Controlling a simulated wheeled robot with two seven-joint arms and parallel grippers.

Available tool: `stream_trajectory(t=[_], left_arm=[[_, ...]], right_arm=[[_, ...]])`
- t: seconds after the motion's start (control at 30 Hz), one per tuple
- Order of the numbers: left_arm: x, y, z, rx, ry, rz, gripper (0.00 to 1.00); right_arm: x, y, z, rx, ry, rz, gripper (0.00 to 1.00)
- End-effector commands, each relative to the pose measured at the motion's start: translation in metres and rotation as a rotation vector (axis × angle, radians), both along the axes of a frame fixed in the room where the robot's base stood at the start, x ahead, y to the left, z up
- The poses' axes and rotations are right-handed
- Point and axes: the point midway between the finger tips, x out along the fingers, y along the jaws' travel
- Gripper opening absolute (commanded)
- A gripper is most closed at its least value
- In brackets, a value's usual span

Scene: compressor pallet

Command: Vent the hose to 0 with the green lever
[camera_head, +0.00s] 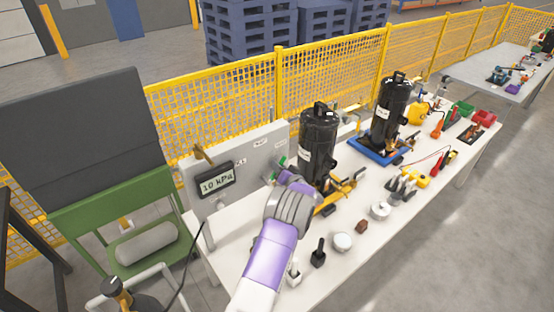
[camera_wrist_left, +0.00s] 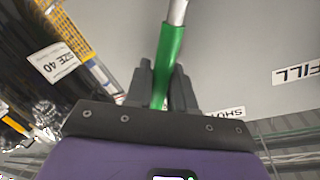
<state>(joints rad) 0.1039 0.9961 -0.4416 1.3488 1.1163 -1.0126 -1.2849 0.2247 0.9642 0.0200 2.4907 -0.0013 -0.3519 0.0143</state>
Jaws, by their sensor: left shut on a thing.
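The green lever (camera_wrist_left: 169,62) runs from a grey metal stem down between the fingers of my left gripper (camera_wrist_left: 161,88) in the left wrist view. My left gripper is shut on it. In the head view my left gripper (camera_head: 284,178) is at the grey panel (camera_head: 240,160), and only a small bit of the green lever (camera_head: 281,162) shows past it. The gauge display (camera_head: 217,181) on the panel reads 10 kPa. In the wrist view a FILL label (camera_wrist_left: 298,73) is at the right, and a partly hidden label reading SHUT is behind the gripper.
A black compressor (camera_head: 318,140) stands close to the right of my left gripper, with a second one (camera_head: 390,110) on a blue base beyond. Yellow fittings, white caps and tools lie on the white table (camera_head: 375,245). A yellow mesh fence (camera_head: 335,75) runs behind.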

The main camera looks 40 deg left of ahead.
Motion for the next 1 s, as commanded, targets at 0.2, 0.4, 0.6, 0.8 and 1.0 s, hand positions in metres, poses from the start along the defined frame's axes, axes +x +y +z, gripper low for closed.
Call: stream_trajectory(t=[0.2,0.4,0.6,0.8,1.0], left_arm=[[0.004,-0.001,-0.005,0.024,0.117,0.000,0.00],[0.006,-0.002,-0.010,0.036,0.177,-0.001,0.00],[0.007,-0.002,-0.011,0.040,0.198,-0.001,0.00],[0.007,-0.002,-0.012,0.040,0.199,-0.001,0.00],[0.007,-0.002,-0.012,0.040,0.199,-0.001,0.33]], right_arm=[[0.000,0.000,0.013,0.000,0.000,0.000,0.83],[0.000,0.000,0.017,0.000,0.000,0.000,0.83],[0.000,0.000,0.018,0.000,0.000,0.000,0.83],[0.000,0.000,0.018,0.000,0.000,0.000,0.83],[0.000,0.000,0.018,0.000,0.000,0.000,0.83]])
